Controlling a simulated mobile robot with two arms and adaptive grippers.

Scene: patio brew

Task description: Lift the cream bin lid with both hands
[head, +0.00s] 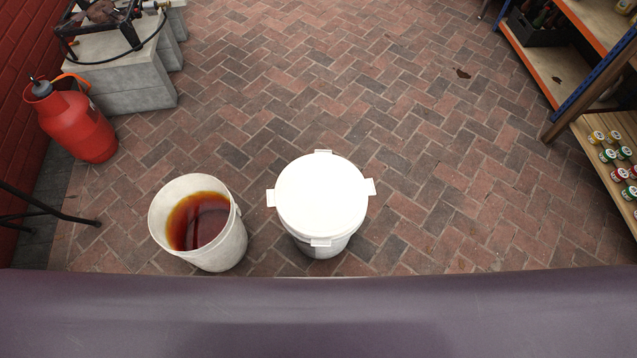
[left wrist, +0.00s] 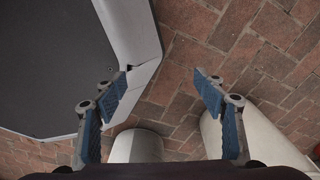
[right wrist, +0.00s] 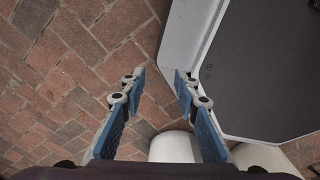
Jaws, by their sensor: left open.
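The cream bin lid (head: 322,192) looks white and round, with tabs sticking out at its left, right, far and near sides. It sits flat on a pale bin (head: 345,243) on the brick floor, near the middle of the head view. My left gripper (left wrist: 160,78) is open and empty in the left wrist view. My right gripper (right wrist: 160,78) is open and empty in the right wrist view, its fingertips closer together than the left's. Neither gripper shows in the head view. The wrist views show pale rounded walls beyond the fingers; I cannot tell which bin each is.
An open white bucket (head: 232,247) of amber liquid stands close left of the lidded bin. A red gas bottle (head: 80,125) and concrete blocks (head: 130,85) are at the left. Shelving (head: 590,130) with bottles stands at the right.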

